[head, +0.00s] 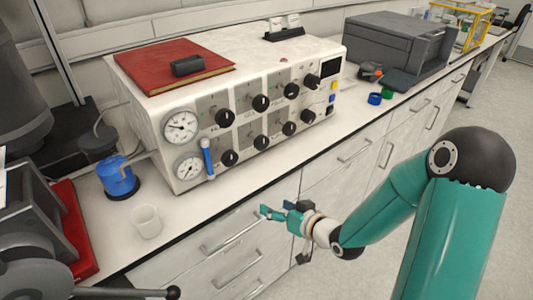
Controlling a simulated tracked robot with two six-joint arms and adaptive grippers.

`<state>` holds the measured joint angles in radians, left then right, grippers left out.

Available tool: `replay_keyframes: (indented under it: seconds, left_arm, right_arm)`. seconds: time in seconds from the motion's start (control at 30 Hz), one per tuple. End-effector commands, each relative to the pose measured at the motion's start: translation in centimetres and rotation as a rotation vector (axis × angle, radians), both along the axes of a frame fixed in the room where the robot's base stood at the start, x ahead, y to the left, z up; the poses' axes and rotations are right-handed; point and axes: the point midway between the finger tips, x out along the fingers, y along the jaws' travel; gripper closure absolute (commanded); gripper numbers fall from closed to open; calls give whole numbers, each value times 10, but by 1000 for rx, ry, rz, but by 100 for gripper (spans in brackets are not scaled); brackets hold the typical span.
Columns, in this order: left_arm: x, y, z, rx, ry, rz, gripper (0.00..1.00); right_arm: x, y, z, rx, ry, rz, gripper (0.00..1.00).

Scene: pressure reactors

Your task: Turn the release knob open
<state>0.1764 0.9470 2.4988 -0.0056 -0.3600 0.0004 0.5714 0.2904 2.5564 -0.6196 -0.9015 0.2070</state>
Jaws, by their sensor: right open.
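A white control unit (250,102) stands on the bench with several black knobs on its front, such as one at the upper left (224,118) and one at the lower right (308,116). I cannot tell which one is the release knob, and their labels are too small to read. My right gripper (268,211), teal and dark, is open and empty in front of the bench, below and apart from the panel. It points left. My left gripper is not in view.
Two pressure gauges (180,127) and a blue upright piece (207,158) are on the panel's left. A blue container (117,178) and a clear beaker (147,221) stand nearby. Dark reactor equipment (35,230) fills the left. The bench strip before the panel is clear.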

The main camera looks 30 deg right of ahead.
Motion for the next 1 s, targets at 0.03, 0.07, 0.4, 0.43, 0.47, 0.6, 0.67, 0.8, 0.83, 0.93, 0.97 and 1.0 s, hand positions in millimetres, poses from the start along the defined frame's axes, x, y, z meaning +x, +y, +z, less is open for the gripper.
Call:
replay_keyframes:
  seconds: [0.03, 0.07, 0.4, 0.43, 0.47, 0.6, 0.67, 0.8, 0.83, 0.93, 0.97, 1.0]
  left_arm:
    - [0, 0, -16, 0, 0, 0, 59]
    - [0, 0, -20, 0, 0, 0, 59]
    - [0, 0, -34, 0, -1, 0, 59]
    - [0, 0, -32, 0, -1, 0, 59]
    - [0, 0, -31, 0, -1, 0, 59]
    - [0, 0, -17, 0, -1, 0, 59]
    - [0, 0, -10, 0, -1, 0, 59]
    - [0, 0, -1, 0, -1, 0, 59]
    - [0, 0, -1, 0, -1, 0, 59]
    - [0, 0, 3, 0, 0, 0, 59]
    - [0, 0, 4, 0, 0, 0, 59]
    - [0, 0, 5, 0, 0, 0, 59]
  right_arm:
    - [-6, -22, 21, -42, -103, -21, 30]
    - [-9, -30, 37, -65, -156, -23, 30]
    - [-42, -51, 125, -200, -423, 31, 30]
    - [-41, -50, 126, -201, -427, 32, 30]
    - [-41, -50, 128, -201, -428, 34, 30]
    - [-32, -48, 130, -198, -430, 32, 30]
    - [-27, -46, 130, -197, -429, 30, 30]
    - [-6, -42, 126, -201, -431, 29, 30]
    - [1, -41, 126, -201, -432, 29, 30]
    - [23, -39, 126, -201, -431, 29, 30]
    - [30, -39, 126, -202, -432, 29, 30]
    - [38, -38, 125, -201, -430, 29, 30]
